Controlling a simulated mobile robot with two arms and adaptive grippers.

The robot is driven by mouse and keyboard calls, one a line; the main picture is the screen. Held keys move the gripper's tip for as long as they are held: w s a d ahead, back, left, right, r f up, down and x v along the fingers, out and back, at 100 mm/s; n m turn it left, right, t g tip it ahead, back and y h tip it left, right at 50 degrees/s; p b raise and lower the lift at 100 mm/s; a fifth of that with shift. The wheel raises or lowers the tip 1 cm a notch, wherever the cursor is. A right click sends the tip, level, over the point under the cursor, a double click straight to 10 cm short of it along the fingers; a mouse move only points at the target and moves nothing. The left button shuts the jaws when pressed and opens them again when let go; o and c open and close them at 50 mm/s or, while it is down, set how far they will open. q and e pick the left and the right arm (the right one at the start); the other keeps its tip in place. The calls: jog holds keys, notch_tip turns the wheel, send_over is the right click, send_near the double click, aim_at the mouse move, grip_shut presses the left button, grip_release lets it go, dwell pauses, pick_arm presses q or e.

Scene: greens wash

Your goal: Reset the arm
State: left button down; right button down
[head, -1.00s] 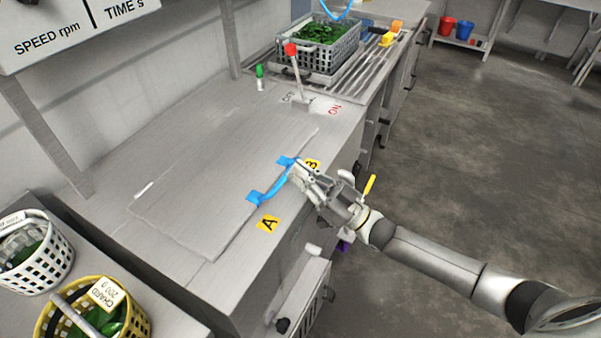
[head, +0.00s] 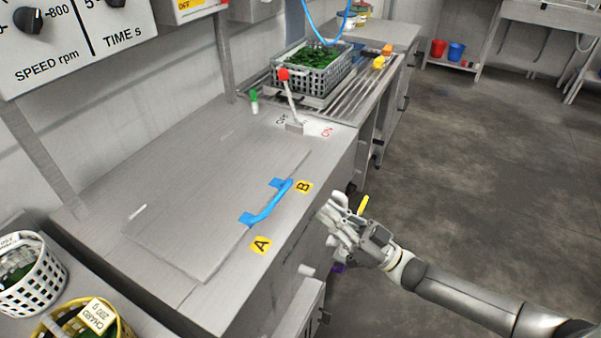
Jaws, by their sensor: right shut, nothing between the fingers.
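My right arm comes in from the lower right in the head view. My right gripper (head: 330,212) is shut and empty. It hangs beside the counter's front edge, right of the blue handle (head: 268,205) and apart from it. The blue handle sits on a flat closed lid (head: 190,220) in the counter top, between the yellow labels A (head: 261,245) and B (head: 303,187). My left gripper is not in view.
A lever with a red knob (head: 283,74) stands on the counter behind the lid. A grey crate of greens (head: 316,78) sits on the slatted drain at the back. White (head: 38,285) and yellow baskets stand at lower left. The floor at right is clear.

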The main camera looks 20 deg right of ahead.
jog(key=w+d+f+m+h+p, duration=0.15)
jog(key=f+h, duration=0.35)
jog(key=f, duration=0.5)
jog(key=d+f+m+h, duration=0.3)
jog(key=f+h, duration=0.1)
jog(key=f, duration=0.5)
jog(key=s+d+f+m+g+h, duration=0.15)
jog(key=s+f, duration=0.25)
jog(key=f, duration=0.5)
jog(key=s+d+f+g+h, duration=0.2)
jog(key=s+f+g+h, duration=0.15)
jog(key=f, duration=0.45)
jog(key=s+a+f+g+h+p, duration=0.15)
jog(key=s+f+g, duration=0.35)
jog(key=s+f, duration=0.9)
jog(key=s+a+f+g, duration=0.2)
jog(key=s, duration=0.8)
jog(key=s+a+f+g, duration=0.2)
jog(key=s+g, duration=0.1)
jog(key=s, duration=0.7)
jog(key=shift+s+h, duration=0.35)
